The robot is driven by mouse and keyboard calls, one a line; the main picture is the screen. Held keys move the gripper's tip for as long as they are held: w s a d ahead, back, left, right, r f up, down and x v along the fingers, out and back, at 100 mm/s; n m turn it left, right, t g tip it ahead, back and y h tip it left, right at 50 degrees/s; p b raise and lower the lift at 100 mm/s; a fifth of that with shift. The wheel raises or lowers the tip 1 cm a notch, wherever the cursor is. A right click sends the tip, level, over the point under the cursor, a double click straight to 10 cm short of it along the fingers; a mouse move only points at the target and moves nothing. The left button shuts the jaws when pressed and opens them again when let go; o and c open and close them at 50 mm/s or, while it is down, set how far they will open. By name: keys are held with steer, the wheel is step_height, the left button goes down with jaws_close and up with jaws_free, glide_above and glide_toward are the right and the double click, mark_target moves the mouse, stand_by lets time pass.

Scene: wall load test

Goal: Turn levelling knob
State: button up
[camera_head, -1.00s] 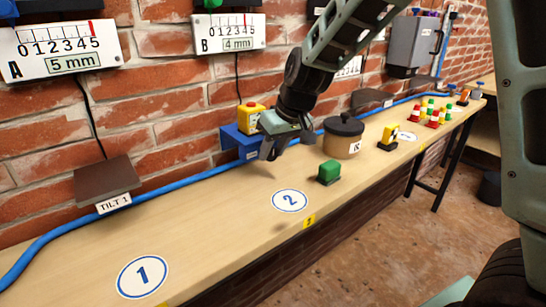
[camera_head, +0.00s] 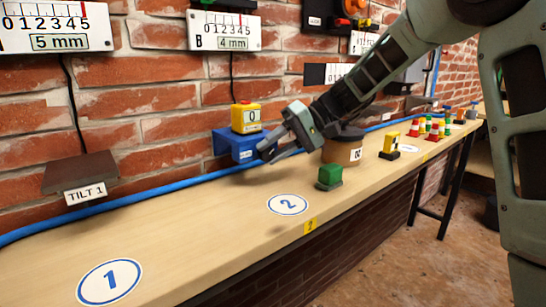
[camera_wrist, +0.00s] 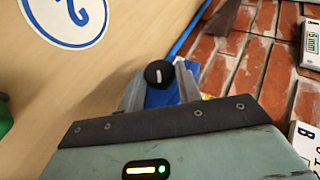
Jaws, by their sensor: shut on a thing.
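In the wrist view the black round levelling knob (camera_wrist: 158,74) with a white line on its face sits between my fingertips. Behind it is a blue box (camera_wrist: 161,98). My gripper (camera_wrist: 159,82) is shut on the knob, one finger on each side. In the head view my gripper (camera_head: 270,150) reaches the right side of the blue box (camera_head: 229,146) at the wall, where the knob is hidden. A yellow unit (camera_head: 246,117) showing 0 stands on top of the box. Gauge B (camera_head: 224,31) above it is marked 4 mm.
A green block (camera_head: 329,176), a brown lidded pot (camera_head: 342,149) and a yellow-black block (camera_head: 390,146) stand right of my gripper. The TILT 1 plate (camera_head: 85,178) and a blue hose (camera_head: 130,200) run along the wall side.

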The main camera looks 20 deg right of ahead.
steer(key=shift+d+f+y+b, duration=0.15)
steer(key=shift+y+b, duration=0.15)
steer(key=shift+y, duration=0.3)
steer(key=shift+m, duration=0.3)
steer(key=o, duration=0.9)
steer(key=shift+o, duration=0.2)
steer(key=p+v, duration=0.2)
steer(key=v, duration=1.5)
steer(key=shift+d, duration=0.25)
